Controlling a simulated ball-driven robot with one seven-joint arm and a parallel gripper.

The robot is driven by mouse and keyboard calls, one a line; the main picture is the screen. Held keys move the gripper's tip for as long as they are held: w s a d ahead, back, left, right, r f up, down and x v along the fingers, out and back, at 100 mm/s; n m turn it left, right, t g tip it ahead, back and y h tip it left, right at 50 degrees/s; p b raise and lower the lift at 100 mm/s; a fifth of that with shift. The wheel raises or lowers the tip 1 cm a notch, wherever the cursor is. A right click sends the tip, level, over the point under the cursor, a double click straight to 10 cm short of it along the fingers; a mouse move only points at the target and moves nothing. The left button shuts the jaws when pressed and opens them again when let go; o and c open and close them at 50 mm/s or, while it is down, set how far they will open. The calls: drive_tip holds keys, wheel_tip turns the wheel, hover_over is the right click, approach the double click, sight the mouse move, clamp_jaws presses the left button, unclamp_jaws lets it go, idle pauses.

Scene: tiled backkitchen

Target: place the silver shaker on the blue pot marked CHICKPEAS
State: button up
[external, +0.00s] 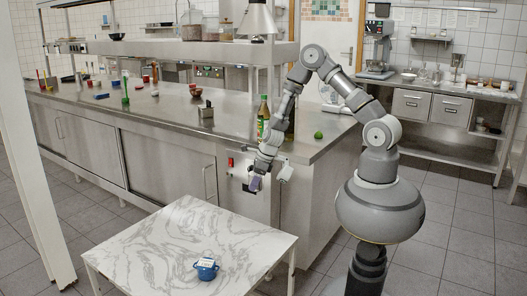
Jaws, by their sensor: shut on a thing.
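A small blue pot (206,270) stands upright on the white marbled table, near its front. A pale label or cover shows at its top, and its lettering is too small to read. My gripper (262,181) hangs above the far right part of this table, in front of the counter's end, well above and to the right of the pot. It is shut on a small grey-violet thing (255,184) at its fingertips. This may be the silver shaker, but it is too small and too covered to tell. I make out no other shaker for certain.
The marbled tabletop (150,245) is otherwise clear. Behind it runs a long steel counter (165,118) with a green-yellow bottle (263,119), a metal holder (206,111), a lime (318,135) and a green bottle (125,92). A white post (35,185) stands at left.

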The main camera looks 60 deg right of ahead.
drive_tip(key=s+a+f+n+b, duration=0.1)
drive_tip(key=s+a+f+n, duration=0.2)
drive_tip(key=a, duration=0.4)
drive_tip(key=s+a+f+g+y+b, duration=0.1)
drive_tip(key=s+a+f, duration=0.35)
drive_tip(key=a, duration=0.35)
drive_tip(key=s+a+f+n+b, duration=0.1)
drive_tip(key=s+a+f+n, duration=0.2)
drive_tip(key=a, duration=0.4)
drive_tip(key=m+b, duration=0.1)
hover_over(199, 265)
drive_tip(key=s+d, duration=0.1)
drive_tip(key=d, duration=0.1)
drive_tip(key=shift+x, duration=0.8)
wheel_tip(199, 265, down, 4)
drive_tip(key=shift+s+r+b, duration=0.1)
drive_tip(key=shift+r+b, duration=0.1)
drive_tip(key=shift+b, duration=0.9)
drive_tip(key=shift+r+g, duration=0.1)
drive_tip(key=shift+g, duration=0.2)
drive_tip(key=o, duration=1.2)
drive_tip(key=shift+c, duration=0.2)
